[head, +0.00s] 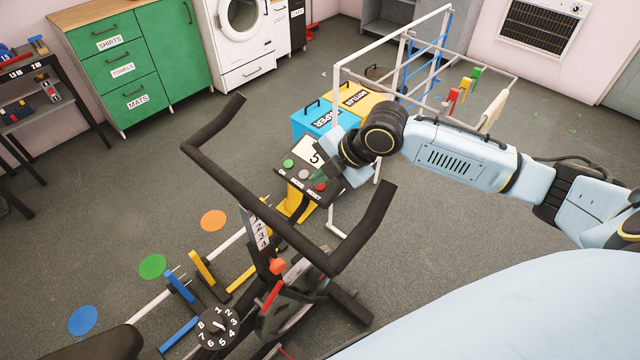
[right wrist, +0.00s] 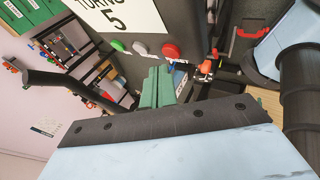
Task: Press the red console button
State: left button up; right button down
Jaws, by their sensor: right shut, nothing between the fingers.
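The console (head: 292,190) is a dark panel on the exercise bike, between its handlebars, with a green button (head: 288,163), a grey-white button and a red button (head: 320,187) in a row. In the right wrist view the red button (right wrist: 171,51) is round and sits at the right end of the row. My right gripper (head: 319,176) is shut and empty, its green fingers close to the red button. In the right wrist view the fingertips (right wrist: 158,70) lie just below it; I cannot tell whether they touch. My left gripper is not in view.
The bike's black handlebars (head: 225,118) curve around the console. A card reading 5 (head: 313,153) stands above the buttons. Blue and yellow bins (head: 318,117) and a white frame (head: 415,95) stand behind.

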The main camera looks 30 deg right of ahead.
jog(key=shift+f, duration=0.15)
dwell(0.3)
jog(key=shift+d+f, duration=0.1)
jog(key=shift+f, duration=0.15)
jog(key=shift+w+d+f, duration=0.1)
jog(key=shift+d+f, duration=0.05)
jog(key=shift+f, duration=0.25)
dwell(0.7)
jog(key=shift+r, duration=0.1)
jog(key=shift+a+r+p, duration=0.3)
jog(key=shift+r+p, duration=0.35)
jog(key=shift+p, duration=0.35)
jog(key=shift+r, duration=0.1)
jog(key=r+p, duration=0.1)
jog(key=a+r+p, duration=0.1)
jog(key=r+p, duration=0.2)
jog(key=p, duration=0.1)
jog(key=shift+s+a+r, duration=0.3)
jog(key=shift+s, duration=0.1)
